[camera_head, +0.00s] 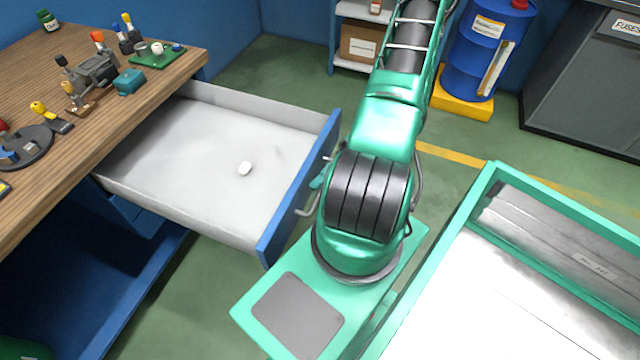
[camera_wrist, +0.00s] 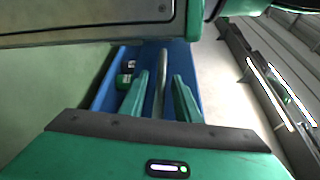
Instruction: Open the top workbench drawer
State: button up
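The top workbench drawer (camera_head: 205,150) is pulled far out of the wooden-topped workbench (camera_head: 150,95). Its inside is white and its blue front (camera_head: 300,190) faces right. A grey bar handle (camera_head: 303,211) shows on that front, partly hidden by my arm. In the wrist view my gripper (camera_wrist: 160,75) has its two green fingers on either side of the handle (camera_wrist: 161,58). Blue shows between the bar and each finger, so the gripper is open around the handle. My gripper is mostly hidden behind my arm in the head view.
Tools and a vise (camera_head: 92,75) stand on the benchtop. A blue drum (camera_head: 481,45) on a yellow base, a shelf with a box (camera_head: 359,43) and a grey cabinet (camera_head: 585,70) stand behind. Green floor lies between.

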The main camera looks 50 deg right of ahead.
jog(key=d, duration=1)
jog(key=shift+s+d+r, duration=0.3)
jog(key=shift+d+r, duration=0.1)
jog(key=shift+s, duration=0.1)
